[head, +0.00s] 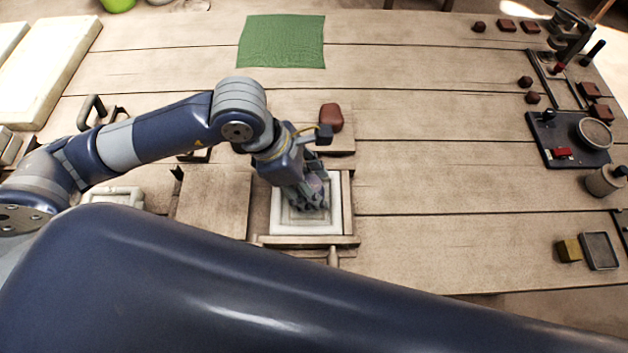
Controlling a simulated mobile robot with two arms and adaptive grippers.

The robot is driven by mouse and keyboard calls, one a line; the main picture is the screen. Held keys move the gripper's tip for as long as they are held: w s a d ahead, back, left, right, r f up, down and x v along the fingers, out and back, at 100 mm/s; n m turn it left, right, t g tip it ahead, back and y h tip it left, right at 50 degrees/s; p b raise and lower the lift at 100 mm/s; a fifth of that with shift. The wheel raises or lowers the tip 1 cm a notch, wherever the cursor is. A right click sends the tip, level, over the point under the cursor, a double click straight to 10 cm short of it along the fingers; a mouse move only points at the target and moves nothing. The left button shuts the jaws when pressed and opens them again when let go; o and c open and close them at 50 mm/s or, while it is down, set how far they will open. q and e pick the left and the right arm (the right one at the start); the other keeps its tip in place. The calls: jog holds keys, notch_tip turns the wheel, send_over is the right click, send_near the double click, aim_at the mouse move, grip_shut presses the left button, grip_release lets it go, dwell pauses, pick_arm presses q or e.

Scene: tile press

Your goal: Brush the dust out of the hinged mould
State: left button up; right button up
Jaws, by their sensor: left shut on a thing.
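The hinged mould (277,212) lies open on the table near the middle of the head view. Its pale square frame surrounds a recessed plate, and a flat wooden leaf (212,203) lies to its left. My left gripper (314,200) points down over the mould's recess and covers its upper right part. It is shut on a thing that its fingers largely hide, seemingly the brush. I cannot tell whether this touches the mould or whether dust lies there. My right gripper is out of view.
A reddish-brown clay lump (331,116) sits just behind the mould. A green cloth (281,41) lies at the back. A dark blue board (550,143), a canister (604,181) and a small tray (599,251) stand at the right. The table between is clear.

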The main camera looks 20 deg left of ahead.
pick_arm(q)
jog(key=shift+s+a, duration=0.3)
jog(key=shift+s, duration=0.35)
jog(key=shift+r, duration=0.1)
jog(key=shift+r+p, duration=2.25)
jog(key=shift+r, duration=1.7)
